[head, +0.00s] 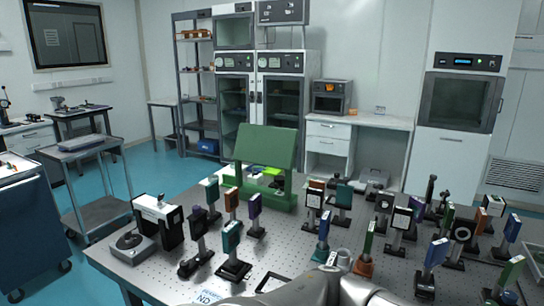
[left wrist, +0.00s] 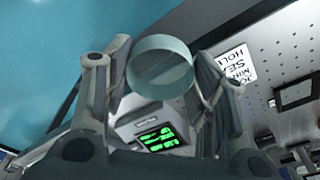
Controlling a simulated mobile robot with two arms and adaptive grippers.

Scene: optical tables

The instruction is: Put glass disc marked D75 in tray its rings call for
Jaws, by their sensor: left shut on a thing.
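A clear, pale teal glass disc (left wrist: 160,68) shows in the left wrist view, tilted, with its round face and thick rim visible. My left gripper (left wrist: 160,76) is shut on it, with one finger at each side of the disc. No D75 mark or rings can be read on it here. In the head view I cannot make out the disc or the left gripper's fingers. My right gripper is not in view. I cannot identify a tray for the disc in either view.
A device with a green lit display (left wrist: 160,138) and a printed label (left wrist: 238,65) lie beyond the fingers. The perforated optical table (head: 150,283) carries many upright optic mounts, a green stand (head: 266,148) and a black-and-white instrument (head: 158,220). Grey arm links of mine cross its front edge.

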